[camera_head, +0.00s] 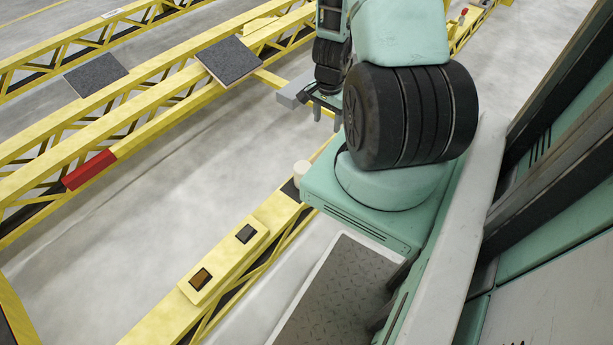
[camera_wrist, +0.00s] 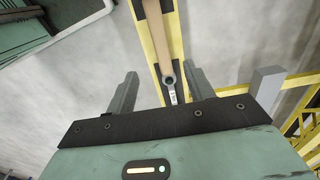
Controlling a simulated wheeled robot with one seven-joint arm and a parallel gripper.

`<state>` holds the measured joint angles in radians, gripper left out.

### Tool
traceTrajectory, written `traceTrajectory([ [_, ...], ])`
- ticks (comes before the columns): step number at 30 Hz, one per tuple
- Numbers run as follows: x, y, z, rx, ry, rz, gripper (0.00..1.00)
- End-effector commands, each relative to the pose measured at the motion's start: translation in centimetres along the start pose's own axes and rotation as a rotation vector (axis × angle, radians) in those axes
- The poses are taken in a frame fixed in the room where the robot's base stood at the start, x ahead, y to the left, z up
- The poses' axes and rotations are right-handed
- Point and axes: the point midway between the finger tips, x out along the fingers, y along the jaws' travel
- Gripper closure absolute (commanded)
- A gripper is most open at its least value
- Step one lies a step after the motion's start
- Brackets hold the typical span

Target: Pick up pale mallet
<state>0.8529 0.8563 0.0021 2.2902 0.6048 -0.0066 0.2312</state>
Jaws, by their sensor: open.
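In the wrist view a pale tan rod (camera_wrist: 159,38), which looks like the pale mallet's handle, comes in from the top edge over a yellow beam. It ends at a dark grey ring near the gap between my fingers. No mallet head can be made out there. In the head view a short pale cylinder (camera_head: 302,168) shows beside my base, over the yellow rail; I cannot tell whether it is part of the mallet. My gripper (camera_head: 327,117) points down above the floor and rail. Its fingers (camera_wrist: 160,90) are apart and empty, on either side of the rod's end.
A grey block (camera_head: 293,92) is near my gripper, and it also shows in the wrist view (camera_wrist: 268,82). Yellow truss rails (camera_head: 150,130) with dark panels (camera_head: 228,60) run on the left. A yellow box with two dark squares (camera_head: 225,262) sits on the near rail.

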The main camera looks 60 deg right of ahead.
Motion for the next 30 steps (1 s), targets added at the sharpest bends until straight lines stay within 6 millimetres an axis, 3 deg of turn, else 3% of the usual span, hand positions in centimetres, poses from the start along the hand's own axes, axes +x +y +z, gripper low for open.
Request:
traceTrajectory([
  [3, 2.9, 0.0, 0.1, 0.000, -0.004, 0.002, 0.47],
  [12, 8.8, 0.0, 0.2, -0.003, -0.004, 0.000, 0.47],
  [23, 11.4, -0.1, 0.2, -0.005, -0.002, -0.001, 0.47],
  [30, 14.8, -0.1, 0.6, -0.005, -0.003, -0.001, 0.47],
])
